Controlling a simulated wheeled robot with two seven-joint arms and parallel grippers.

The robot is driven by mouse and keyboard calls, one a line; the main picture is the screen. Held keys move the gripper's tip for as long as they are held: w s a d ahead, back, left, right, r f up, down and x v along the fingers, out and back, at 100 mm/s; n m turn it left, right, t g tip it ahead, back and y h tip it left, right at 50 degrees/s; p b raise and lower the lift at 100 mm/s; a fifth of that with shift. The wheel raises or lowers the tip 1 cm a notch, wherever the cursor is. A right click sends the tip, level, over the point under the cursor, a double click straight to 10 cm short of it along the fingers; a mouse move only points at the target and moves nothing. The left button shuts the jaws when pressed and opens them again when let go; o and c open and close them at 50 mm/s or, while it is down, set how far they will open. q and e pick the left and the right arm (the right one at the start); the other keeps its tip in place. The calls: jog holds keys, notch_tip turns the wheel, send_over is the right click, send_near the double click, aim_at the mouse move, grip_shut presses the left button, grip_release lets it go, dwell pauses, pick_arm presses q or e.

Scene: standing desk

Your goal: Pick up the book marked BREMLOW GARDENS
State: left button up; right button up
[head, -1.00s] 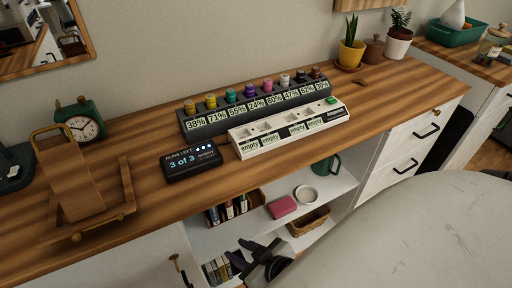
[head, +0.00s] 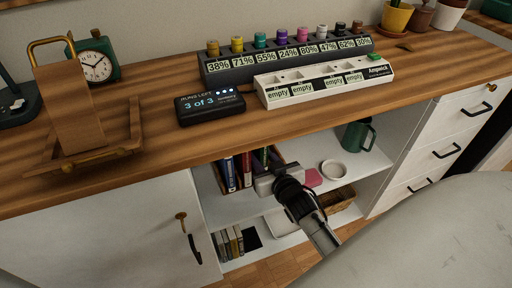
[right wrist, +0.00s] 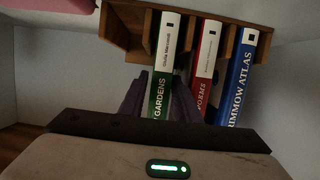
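The green book marked GARDENS (right wrist: 162,75) stands upright at the left end of a row in the right wrist view; the upper part of its title is hidden. It also shows in the head view (head: 264,157), above my gripper. My right gripper (right wrist: 160,95) has one dark finger on each side of this book. The fingers lie close against its spine and look shut on it. In the head view my right gripper (head: 264,184) is in front of the upper shelf. My left gripper is not in view.
A red POEMS book (right wrist: 206,65) and a blue BRIMMOW ATLAS book (right wrist: 240,75) stand close beside it in a wooden holder (right wrist: 125,28). A pink item (head: 313,177), a white bowl (head: 332,169) and a green mug (head: 357,136) share the shelf. The desk top (head: 150,135) overhangs it.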

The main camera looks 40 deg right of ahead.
jog(key=b+x, duration=0.1)
jog(key=x, duration=0.4)
jog(key=shift+s, duration=0.1)
grip_shut()
jog(key=shift+r, duration=0.15)
